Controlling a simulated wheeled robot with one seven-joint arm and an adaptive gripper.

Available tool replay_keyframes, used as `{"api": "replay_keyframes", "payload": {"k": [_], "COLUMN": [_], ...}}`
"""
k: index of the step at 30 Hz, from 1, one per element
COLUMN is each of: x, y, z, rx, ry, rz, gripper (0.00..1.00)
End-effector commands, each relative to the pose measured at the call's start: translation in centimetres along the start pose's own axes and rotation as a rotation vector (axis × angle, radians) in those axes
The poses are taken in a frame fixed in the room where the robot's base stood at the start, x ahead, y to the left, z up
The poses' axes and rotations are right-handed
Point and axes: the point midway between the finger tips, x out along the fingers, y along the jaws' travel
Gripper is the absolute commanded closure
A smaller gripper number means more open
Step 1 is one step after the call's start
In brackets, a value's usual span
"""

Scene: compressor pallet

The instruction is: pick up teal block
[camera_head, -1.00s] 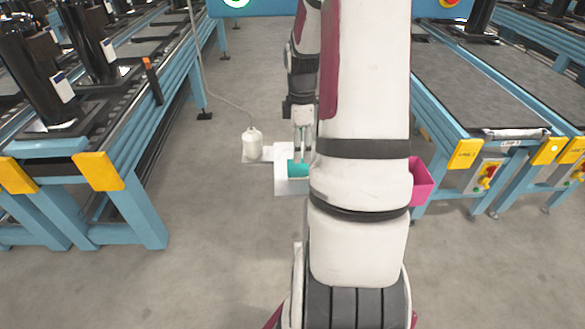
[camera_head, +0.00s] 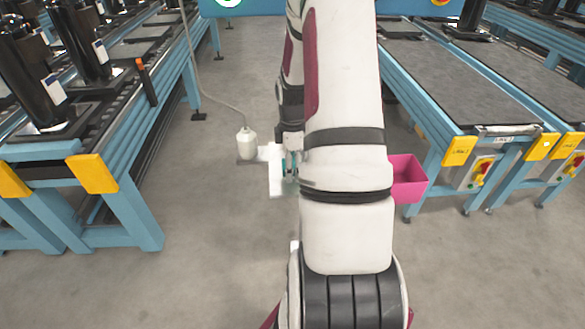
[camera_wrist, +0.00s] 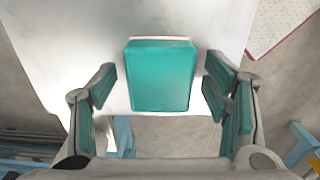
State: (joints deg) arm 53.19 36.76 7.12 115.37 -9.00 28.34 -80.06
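The teal block (camera_wrist: 160,78) shows in the wrist view at the upper middle, in front of a white surface (camera_wrist: 60,60). My gripper (camera_wrist: 162,88) is open, with one teal-padded finger left of the block and the other right of it. Gaps show between the block and both fingers, so neither looks in contact. In the head view my gripper (camera_head: 289,166) is at the white stand (camera_head: 276,183), partly behind my arm. The block is largely hidden there, and the teal bits cannot be told apart from the finger pads.
A pink bin (camera_head: 408,180) is right of my arm. A white bottle-like object (camera_head: 247,143) hangs or stands left of the white stand. Blue conveyor frames with yellow corners (camera_head: 92,173) are on both sides.

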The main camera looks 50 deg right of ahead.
Motion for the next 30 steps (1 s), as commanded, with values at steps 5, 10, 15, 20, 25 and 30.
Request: {"api": "replay_keyframes", "payload": {"k": [5,10,15,20,25,30], "x": [0.0,0.0,-0.1,-0.5,-2.1,-3.8], "y": [0.0,0.0,0.0,0.0,0.1,-1.3], "z": [0.0,0.0,0.0,0.0,0.1,0.7], "rx": [0.000,0.001,0.001,0.001,0.002,0.004], "ry": [0.000,0.000,0.000,0.000,0.000,0.000], "rz": [0.000,0.000,0.000,0.000,0.003,-0.002], "gripper": [0.69,0.85,0.85,0.85,0.85,0.85]}}
